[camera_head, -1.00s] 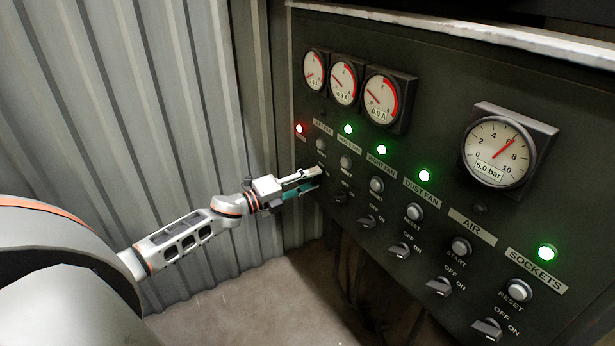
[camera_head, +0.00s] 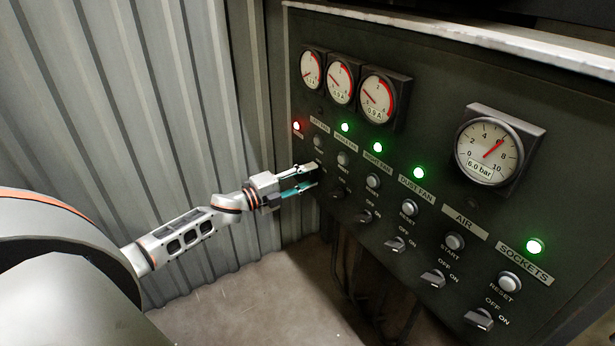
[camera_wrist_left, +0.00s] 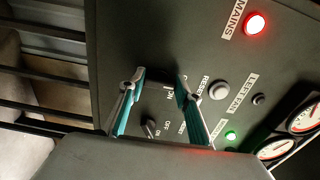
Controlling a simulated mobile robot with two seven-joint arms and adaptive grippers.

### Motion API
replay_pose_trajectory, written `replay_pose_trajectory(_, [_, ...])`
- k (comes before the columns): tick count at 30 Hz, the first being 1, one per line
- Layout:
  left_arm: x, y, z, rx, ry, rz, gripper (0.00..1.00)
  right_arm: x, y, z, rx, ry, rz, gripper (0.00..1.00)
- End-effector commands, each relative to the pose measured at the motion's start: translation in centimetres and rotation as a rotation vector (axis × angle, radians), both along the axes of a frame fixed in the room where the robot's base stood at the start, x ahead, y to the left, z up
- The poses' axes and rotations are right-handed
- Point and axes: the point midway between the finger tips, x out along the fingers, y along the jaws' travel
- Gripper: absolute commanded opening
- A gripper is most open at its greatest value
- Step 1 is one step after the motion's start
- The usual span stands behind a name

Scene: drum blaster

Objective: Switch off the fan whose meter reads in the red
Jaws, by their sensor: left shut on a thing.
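Three fan meters (camera_head: 371,97) sit at the panel's upper left; their red bands show, but the left one's reading is too small to tell. The lamp over the LEFT FAN label (camera_head: 320,127) is dark. The lamps of the fans to its right are green (camera_head: 345,127). My left gripper (camera_head: 316,178) is at the panel below the LEFT FAN label. In the left wrist view its teal-padded fingers (camera_wrist_left: 160,108) stand a little apart, shut around the left fan's switch, which is mostly hidden. Another fan's switch (camera_wrist_left: 150,128) is close by. My right gripper is not in view.
The red MAINS lamp (camera_head: 296,126) is left of the LEFT FAN label. Reset buttons (camera_head: 408,208) and switches (camera_head: 396,243) continue to the right. A pressure gauge (camera_head: 487,152) reads 6.0 bar. A corrugated wall (camera_head: 150,110) stands close on the left.

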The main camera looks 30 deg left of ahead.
Motion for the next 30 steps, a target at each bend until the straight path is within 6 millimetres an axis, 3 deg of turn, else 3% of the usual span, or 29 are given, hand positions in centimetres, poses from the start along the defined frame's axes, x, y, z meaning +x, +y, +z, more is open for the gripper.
replay_pose_trajectory(1, [0.0, 0.0, 0.0, -0.003, 0.001, 0.001, 0.38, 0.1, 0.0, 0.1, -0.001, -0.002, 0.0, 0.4])
replay_pose_trajectory(3, [0.0, 0.0, 0.0, -0.002, 0.001, 0.001, 0.5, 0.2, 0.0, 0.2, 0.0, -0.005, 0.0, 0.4])
replay_pose_trajectory(17, [-0.8, 0.3, -0.1, -0.001, 0.001, 0.0, 0.5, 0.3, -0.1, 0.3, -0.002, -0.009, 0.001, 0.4])
replay_pose_trajectory(30, [-7.3, 3.0, -0.2, 0.001, 0.004, 0.0, 0.5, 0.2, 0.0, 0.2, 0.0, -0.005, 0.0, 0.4])
